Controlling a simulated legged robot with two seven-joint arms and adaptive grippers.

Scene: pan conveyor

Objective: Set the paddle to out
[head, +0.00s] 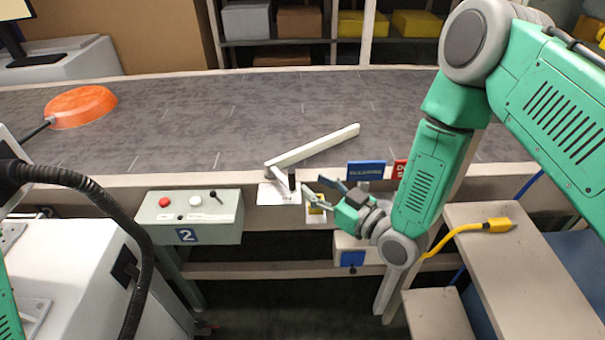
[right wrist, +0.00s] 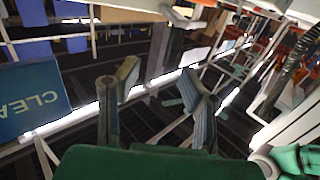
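The paddle (head: 313,146) is a pale bar lying diagonally over the conveyor, from its near rail up and to the right. A short lever with a black handle (head: 292,179) stands at its near end on a white plate (head: 279,193). My right gripper (head: 317,186) is open and empty, just right of the handle and apart from it in the picture. The right wrist view shows its two fingers (right wrist: 160,103) spread apart. My left gripper is out of view. I cannot read any marking for the paddle's position.
An orange pan (head: 80,106) lies on the conveyor (head: 215,120) at the far left. A control box (head: 190,216) marked 2 sits left of the lever. A blue sign (head: 366,170) and a red sign (head: 399,169) stand right of my gripper. A side table (head: 530,265) is at right.

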